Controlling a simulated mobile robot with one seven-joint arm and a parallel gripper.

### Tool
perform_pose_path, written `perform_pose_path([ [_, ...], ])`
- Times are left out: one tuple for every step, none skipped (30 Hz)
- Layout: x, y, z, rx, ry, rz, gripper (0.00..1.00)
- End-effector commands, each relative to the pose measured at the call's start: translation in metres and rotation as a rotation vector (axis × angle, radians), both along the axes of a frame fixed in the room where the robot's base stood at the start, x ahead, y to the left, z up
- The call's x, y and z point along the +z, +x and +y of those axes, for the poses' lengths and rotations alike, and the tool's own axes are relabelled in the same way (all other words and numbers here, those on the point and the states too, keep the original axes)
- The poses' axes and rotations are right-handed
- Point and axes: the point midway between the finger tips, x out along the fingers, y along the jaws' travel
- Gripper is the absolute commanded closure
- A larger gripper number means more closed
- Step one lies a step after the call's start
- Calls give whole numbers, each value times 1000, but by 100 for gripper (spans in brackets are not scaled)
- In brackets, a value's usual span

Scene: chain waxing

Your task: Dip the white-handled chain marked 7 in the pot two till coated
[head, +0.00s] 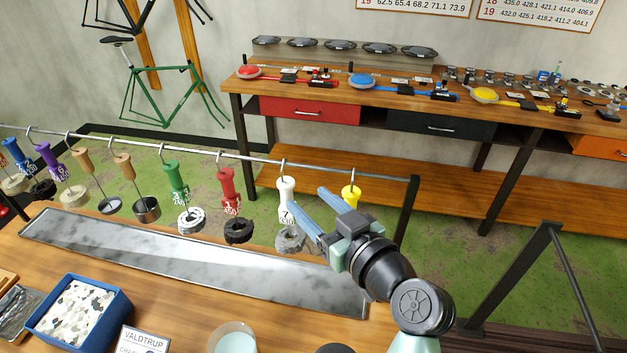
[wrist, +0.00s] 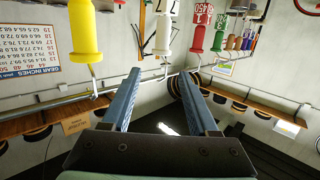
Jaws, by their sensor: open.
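The white-handled chain marked 7 (head: 286,199) hangs from the rail in the head view, with a grey coiled chain (head: 290,239) at its lower end. My gripper (head: 307,197) is open and empty, its two blue fingers pointing at the white handle from the right. In the wrist view the white handle (wrist: 164,28) shows ahead of and above the gap between the open fingertips (wrist: 159,73); I see no contact. A round pot (head: 232,339) with pale blue contents is cut by the bottom edge of the head view. No pot number is readable, so I cannot tell which is pot two.
A red handle (head: 227,187) and a yellow handle (head: 351,195) hang on either side of the white one. Other handled chains and tools hang further left. A long metal tray (head: 180,262) lies below the rail (head: 250,157). A blue box (head: 80,312) stands front left.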

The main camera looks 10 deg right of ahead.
Motion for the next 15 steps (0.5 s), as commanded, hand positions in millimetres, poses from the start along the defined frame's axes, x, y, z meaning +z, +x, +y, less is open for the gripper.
perform_pose_path([
  [-1,0,0,5,5,4,40],
  [-2,1,1,8,6,4,40],
  [-4,3,2,9,6,4,40],
  [-4,6,3,10,7,3,40],
  [-4,8,5,10,6,3,40],
  [-5,12,7,10,6,3,40],
  [-5,15,8,10,6,3,40],
  [-5,19,10,9,5,2,40],
  [-6,24,13,9,4,3,40],
  [-7,27,15,9,5,2,40],
  [-7,31,17,9,4,2,40],
  [-8,36,20,9,5,2,40],
  [-9,40,22,10,5,3,40],
  [-9,44,23,9,4,2,40],
  [-10,49,26,8,5,2,40],
])
